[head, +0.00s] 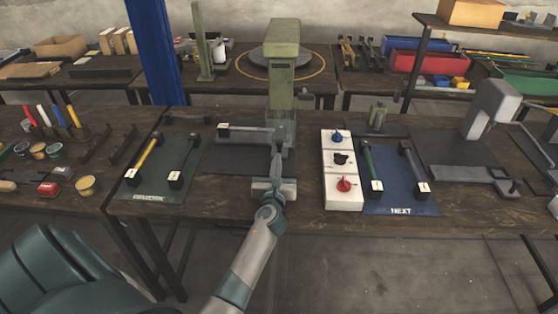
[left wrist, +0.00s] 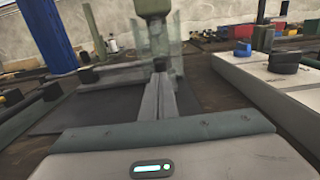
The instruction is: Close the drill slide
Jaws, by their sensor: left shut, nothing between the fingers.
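A green press (head: 283,65) stands at the middle of the workbench, with a clear guard low at its front; it also shows in the left wrist view (left wrist: 155,8). A dark bar with a white-labelled end block (head: 224,130) lies crosswise at the press's front left. I cannot tell for sure which part is the drill slide. My left gripper (head: 277,157) is shut and empty, pointing at the press's front; its closed fingers (left wrist: 159,80) show in the left wrist view just before the guard. Contact cannot be told. My right gripper is not in view.
A white box with blue, black and red knobs (head: 344,199) stands right of my left gripper. A blue mat (head: 402,203) with bars lies beyond it, and a green mat (head: 150,190) with bars lies left. A grey press (head: 490,105) stands far right.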

